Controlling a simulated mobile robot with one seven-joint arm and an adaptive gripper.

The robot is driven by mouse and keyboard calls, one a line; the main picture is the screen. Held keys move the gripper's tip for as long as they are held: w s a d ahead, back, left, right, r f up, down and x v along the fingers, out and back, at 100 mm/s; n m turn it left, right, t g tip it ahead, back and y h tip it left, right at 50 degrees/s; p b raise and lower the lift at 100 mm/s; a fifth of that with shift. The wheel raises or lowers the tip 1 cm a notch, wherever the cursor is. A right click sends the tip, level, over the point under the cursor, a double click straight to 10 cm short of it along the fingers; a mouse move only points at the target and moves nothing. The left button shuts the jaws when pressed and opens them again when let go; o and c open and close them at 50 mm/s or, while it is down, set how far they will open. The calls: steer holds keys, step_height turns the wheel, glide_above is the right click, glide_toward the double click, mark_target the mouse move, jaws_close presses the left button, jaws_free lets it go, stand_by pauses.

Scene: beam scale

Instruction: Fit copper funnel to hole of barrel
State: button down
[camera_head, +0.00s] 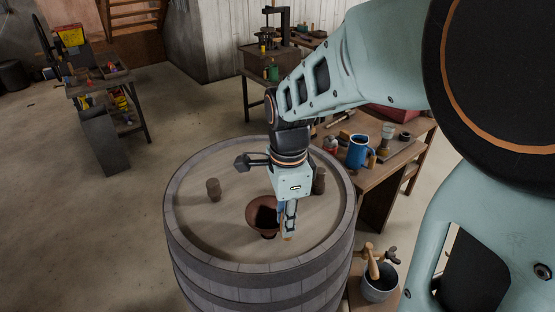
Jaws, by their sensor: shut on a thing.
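The wooden barrel (215,258) stands upright at the centre, its round lid facing up. The copper funnel (256,211) is over the front middle of the lid, wide mouth up. My gripper (288,234) points down at the funnel's right side and is shut on its rim. The funnel's lower end meets or hovers just above the lid; I cannot tell which. The barrel's hole is not visible; it may be hidden under the funnel.
Two brown bungs stand on the lid, one at left (213,190) and one behind my gripper (319,181). A workbench with a blue jug (358,152) is behind at right. A metal bucket (380,286) is right of the barrel. The lid's left side is mostly clear.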

steer(key=shift+f+b, duration=0.6)
steer(key=shift+f, duration=0.3)
steer(key=c, duration=1.6)
jaws_free()
steer(key=shift+r, duration=0.1)
step_height(320, 180, up, 7)
steer(key=shift+r, duration=0.2)
